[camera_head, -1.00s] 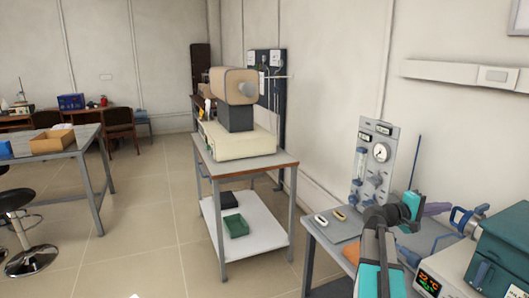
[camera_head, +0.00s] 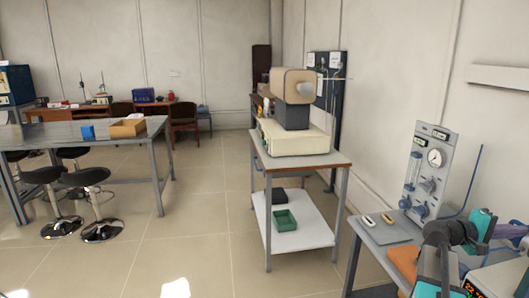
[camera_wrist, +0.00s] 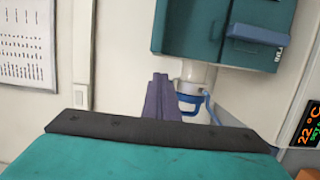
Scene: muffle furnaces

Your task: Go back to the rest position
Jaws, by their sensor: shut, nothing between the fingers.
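My gripper (camera_wrist: 161,98) shows in the wrist view as two purple fingers pressed together, with nothing between them. In the head view its purple part (camera_head: 508,231) reaches toward the right edge, over the bench with the gauge panel, and its tips are cut off or hard to make out. My arm is bent, with teal and dark grey links at the lower right. In the wrist view a teal furnace (camera_wrist: 188,28) stands behind and above the fingers. A blue handle (camera_wrist: 190,99) shows just behind them; I cannot tell the exact gap.
The gauge panel (camera_head: 428,170) stands on the right bench close to my arm, with an orange block (camera_head: 403,262) in front. A cart (camera_head: 300,168) carries a beige device (camera_head: 293,138). A grey table (camera_head: 70,135) with stools stands left. The middle floor is clear.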

